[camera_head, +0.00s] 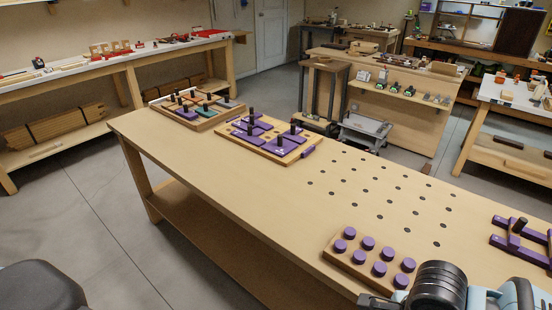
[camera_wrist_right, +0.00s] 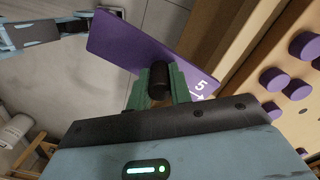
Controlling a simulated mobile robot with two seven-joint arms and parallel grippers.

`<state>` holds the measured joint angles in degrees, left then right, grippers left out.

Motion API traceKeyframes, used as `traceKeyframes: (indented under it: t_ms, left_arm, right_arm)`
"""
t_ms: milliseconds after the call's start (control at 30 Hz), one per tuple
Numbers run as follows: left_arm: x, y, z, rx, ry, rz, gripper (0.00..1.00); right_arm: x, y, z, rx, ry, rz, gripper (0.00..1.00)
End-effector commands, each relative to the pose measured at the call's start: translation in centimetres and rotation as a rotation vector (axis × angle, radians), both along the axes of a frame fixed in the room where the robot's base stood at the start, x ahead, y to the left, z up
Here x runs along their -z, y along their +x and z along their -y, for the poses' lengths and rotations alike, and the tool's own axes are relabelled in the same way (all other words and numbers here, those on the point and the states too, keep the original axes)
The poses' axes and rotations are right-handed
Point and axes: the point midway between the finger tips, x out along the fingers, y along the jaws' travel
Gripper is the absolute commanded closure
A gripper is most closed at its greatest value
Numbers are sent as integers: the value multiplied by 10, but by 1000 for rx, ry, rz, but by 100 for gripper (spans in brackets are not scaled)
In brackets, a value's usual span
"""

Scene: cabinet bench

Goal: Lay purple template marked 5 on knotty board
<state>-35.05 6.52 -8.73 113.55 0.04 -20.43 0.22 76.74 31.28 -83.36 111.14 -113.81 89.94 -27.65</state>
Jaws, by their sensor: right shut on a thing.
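The purple template marked 5 (camera_wrist_right: 130,42) is a flat plate with a dark knob (camera_wrist_right: 160,75). My right gripper (camera_wrist_right: 158,85) is shut on this knob, with its green fingers on either side. The plate is tilted in the wrist view, with grey floor behind it and the bench edge to its right. In the head view only the right wrist (camera_head: 440,288) shows at the bottom right; the template is out of that view. My left gripper cannot be made out. Knots are too small to see, so I cannot tell which wooden board is the knotty one.
A wooden board with purple discs (camera_head: 343,262) lies near the bench's front edge. A wooden tray of purple templates (camera_head: 222,132) and one of mixed pieces (camera_head: 163,106) stand farther left. A purple frame (camera_head: 506,243) lies at right. The dotted bench middle (camera_head: 375,190) is clear.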

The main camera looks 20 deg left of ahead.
Motion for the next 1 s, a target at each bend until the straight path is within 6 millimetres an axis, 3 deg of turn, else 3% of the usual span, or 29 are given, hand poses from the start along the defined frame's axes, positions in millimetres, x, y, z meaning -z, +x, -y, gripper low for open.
traceKeyframes:
  t_ms: [500,900,1000]
  left_arm:
    - [0,0,0,0,0,-1,36]
    - [0,0,0,0,0,-2,36]
    - [1,-1,0,1,1,-2,36]
  right_arm:
    - [52,-36,80,-880,23,-6,100]
    - [76,-52,116,-1290,34,-9,100]
    - [76,-52,109,-1307,42,-2,100]
